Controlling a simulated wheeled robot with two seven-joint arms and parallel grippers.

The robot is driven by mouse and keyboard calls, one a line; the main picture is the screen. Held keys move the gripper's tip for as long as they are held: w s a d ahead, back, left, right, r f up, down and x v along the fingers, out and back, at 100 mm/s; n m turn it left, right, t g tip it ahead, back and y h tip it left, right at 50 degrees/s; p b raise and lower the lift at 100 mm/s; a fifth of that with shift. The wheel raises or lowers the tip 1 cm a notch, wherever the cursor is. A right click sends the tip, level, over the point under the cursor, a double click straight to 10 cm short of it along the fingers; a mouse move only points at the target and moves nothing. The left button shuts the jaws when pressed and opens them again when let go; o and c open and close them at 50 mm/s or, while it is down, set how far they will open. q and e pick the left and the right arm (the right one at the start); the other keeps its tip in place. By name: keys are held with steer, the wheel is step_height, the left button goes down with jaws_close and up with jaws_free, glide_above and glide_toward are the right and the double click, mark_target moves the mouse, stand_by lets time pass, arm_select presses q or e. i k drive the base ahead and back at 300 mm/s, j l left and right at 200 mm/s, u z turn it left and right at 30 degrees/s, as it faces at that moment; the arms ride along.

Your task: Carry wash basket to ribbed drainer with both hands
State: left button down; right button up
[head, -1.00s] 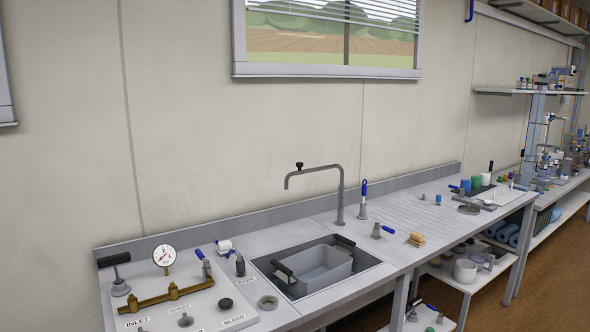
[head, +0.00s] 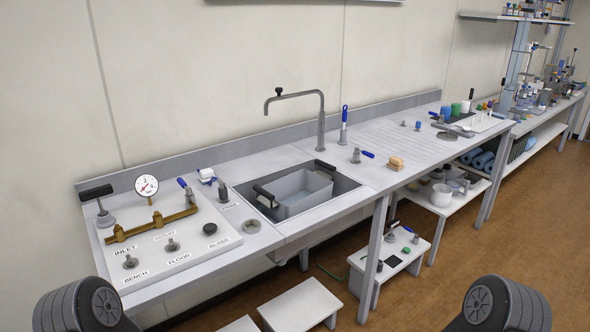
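The wash basket (head: 304,194) is a grey open tub with a black handle at each end. It sits inside the sunken sink (head: 344,186), under the tall grey tap (head: 321,122). The ribbed drainer (head: 376,140) is the grooved, empty stretch of worktop to the right of and behind the sink. Dark rounded parts of my arms show at the lower left and lower right corners, well short of the bench. Neither gripper's fingers are in view.
A brush with a blue handle (head: 344,126) stands behind the sink. A wooden brush (head: 396,163) and a blue-levered valve (head: 358,155) are at the drainer's front. A valve board with a gauge (head: 146,185) lies left. Low stools (head: 300,304) stand on the floor before the bench.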

mark_target(403, 146)
steer(key=u, duration=0.35)
steer(key=i+l+u, duration=0.35)
steer(key=l, duration=0.25)
steer(key=i+l+u, duration=0.15)
steer(key=l, duration=0.15)
steer(key=i+l+u, duration=0.15)
steer(key=l, duration=0.2)
steer(key=i+l+u, duration=0.15)
steer(key=l, duration=0.2)
steer(key=i+l, duration=0.15)
steer(key=l, duration=0.3)
steer(key=i+l, duration=0.1)
steer(key=l, duration=0.3)
steer(key=i+l, duration=0.15)
steer(key=l, duration=0.3)
steer(key=i+l, duration=0.1)
steer(key=l, duration=0.3)
steer(key=u, duration=0.05)
